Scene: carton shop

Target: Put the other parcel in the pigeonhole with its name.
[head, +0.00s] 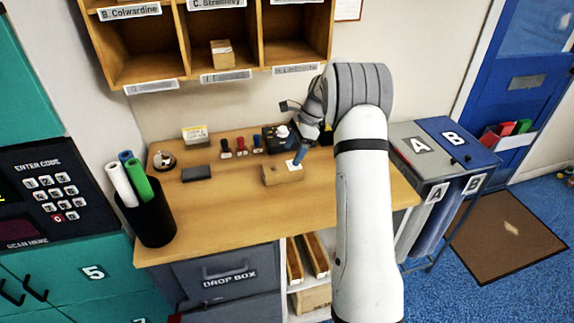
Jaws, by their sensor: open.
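A small brown parcel (283,174) with a white label on top lies on the wooden desk, right of centre. My gripper (299,158) is just above and at the right end of this parcel, with a blue fingertip showing close to its label. The jaws are open. I cannot tell whether the fingertip touches the parcel. A second brown parcel (223,56) stands in the middle pigeonhole of the wooden rack (180,77), under the label "C. Strehling" or similar. The left pigeonhole, "B. Colwardine", looks empty. The name on the desk parcel is too small to read.
Stamps (240,146), a dark pad (196,173), a bell (164,160) and a small sign (195,134) are along the desk's back. A black bin (148,217) of rolled tubes stands left. A grey and blue A/B sorter (435,150) stands right. The desk's front is clear.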

